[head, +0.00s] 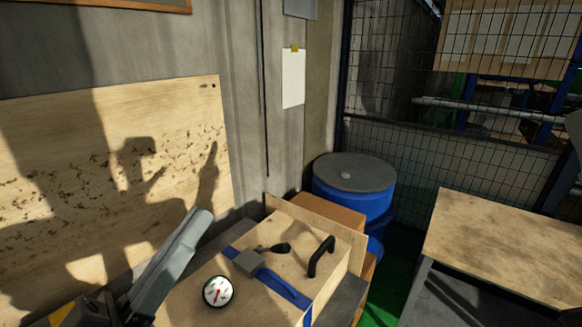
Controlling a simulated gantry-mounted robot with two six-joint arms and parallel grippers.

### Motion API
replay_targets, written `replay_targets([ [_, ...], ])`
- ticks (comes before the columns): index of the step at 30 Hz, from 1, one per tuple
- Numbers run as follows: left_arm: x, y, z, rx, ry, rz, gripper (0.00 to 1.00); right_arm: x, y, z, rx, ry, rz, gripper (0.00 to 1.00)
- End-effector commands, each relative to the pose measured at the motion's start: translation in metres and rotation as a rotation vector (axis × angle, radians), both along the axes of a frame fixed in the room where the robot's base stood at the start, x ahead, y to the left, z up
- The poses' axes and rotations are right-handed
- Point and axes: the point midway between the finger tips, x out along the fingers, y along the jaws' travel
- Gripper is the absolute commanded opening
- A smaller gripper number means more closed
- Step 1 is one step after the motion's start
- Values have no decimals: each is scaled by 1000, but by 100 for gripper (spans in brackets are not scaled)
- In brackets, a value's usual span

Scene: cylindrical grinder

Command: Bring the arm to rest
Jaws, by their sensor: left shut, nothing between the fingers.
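My left gripper (197,222) comes in from the lower left in the head view. Its grey fingers are shut and empty, and they point up and to the right. They are in front of the wooden wall board (110,170), left of a wooden-topped box (235,290). I see no contact with either, though the depth gap is hard to judge. My right gripper is not in view.
The box top carries a round dial gauge (217,291), a blue bar (283,287) with a clamp, and a black handle (321,257). A blue drum (375,204) stands behind. A wooden table (505,245) is at right, before a mesh fence (460,160).

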Motion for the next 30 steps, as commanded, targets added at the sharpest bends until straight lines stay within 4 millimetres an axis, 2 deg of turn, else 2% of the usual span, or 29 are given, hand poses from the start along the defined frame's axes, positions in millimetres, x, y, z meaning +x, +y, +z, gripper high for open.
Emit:
replay_targets([
  [1, -13, -1, 35, 29, -101, 70, 0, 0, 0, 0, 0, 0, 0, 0],
  [4, -39, 15, 90, 66, -264, 269, 0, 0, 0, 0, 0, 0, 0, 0],
  [6, -54, 42, 113, 85, -339, 454, 0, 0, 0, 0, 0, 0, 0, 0],
  [8, -58, 66, 113, 112, -347, 614, 0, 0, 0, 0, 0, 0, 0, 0],
  [9, -56, 76, 121, 148, -343, 697, 0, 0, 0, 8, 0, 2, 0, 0],
  [10, -55, 75, 147, 143, -344, 684, 0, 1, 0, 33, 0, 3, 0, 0],
  [17, -54, 74, 237, 143, -340, 676, 0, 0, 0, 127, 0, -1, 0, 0],
  [24, -54, 74, 355, 142, -338, 675, 0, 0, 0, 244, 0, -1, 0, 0],
  [27, -54, 74, 390, 142, -338, 675, 0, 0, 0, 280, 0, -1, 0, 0],
  [30, -53, 74, 410, 143, -337, 674, 0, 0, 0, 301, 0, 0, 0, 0],
])
